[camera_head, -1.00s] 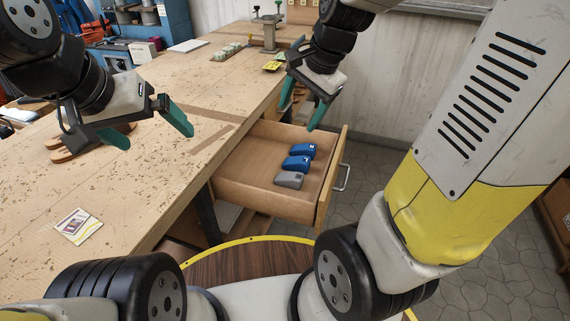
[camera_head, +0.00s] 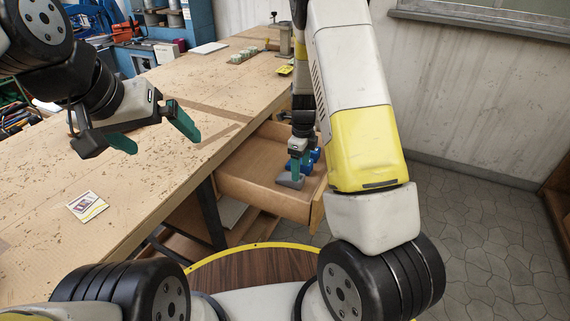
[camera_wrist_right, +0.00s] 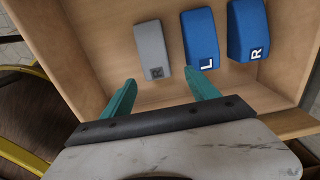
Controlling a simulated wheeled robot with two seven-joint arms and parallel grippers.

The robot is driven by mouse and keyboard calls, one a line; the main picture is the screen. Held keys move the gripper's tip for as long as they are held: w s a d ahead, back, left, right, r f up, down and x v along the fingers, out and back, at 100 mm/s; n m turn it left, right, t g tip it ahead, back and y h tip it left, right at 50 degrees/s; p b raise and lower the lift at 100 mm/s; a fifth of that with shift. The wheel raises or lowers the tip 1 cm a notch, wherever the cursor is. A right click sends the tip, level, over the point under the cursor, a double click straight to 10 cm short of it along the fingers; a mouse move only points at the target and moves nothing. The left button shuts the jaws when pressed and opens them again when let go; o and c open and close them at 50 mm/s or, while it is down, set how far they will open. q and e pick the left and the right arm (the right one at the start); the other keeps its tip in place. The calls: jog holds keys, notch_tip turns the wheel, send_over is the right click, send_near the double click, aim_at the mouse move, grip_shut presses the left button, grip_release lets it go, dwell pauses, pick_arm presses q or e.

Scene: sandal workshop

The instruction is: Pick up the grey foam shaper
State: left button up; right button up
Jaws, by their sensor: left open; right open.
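The grey foam shaper (camera_wrist_right: 151,47), marked R, lies in the open drawer; in the head view it shows (camera_head: 288,182) partly behind my right gripper. My right gripper (camera_wrist_right: 162,92) is open and empty. Its teal fingers sit at the lettered end of the grey shaper, one to each side, in the right wrist view. In the head view the right gripper (camera_head: 297,168) is down at the drawer. My left gripper (camera_head: 155,132) is open and empty above the workbench.
Two blue shapers, one marked L (camera_wrist_right: 201,38) and one marked R (camera_wrist_right: 248,32), lie beside the grey one. The wooden drawer (camera_head: 245,185) has walls around them. The workbench (camera_head: 130,190) holds a small card (camera_head: 87,206).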

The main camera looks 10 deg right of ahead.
aim_at(290, 179)
jog(key=f, duration=0.5)
jog(key=shift+s+f, duration=0.1)
jog(key=shift+s, duration=0.15)
jog(key=shift+c, duration=0.4)
jog(key=c, duration=1.3)
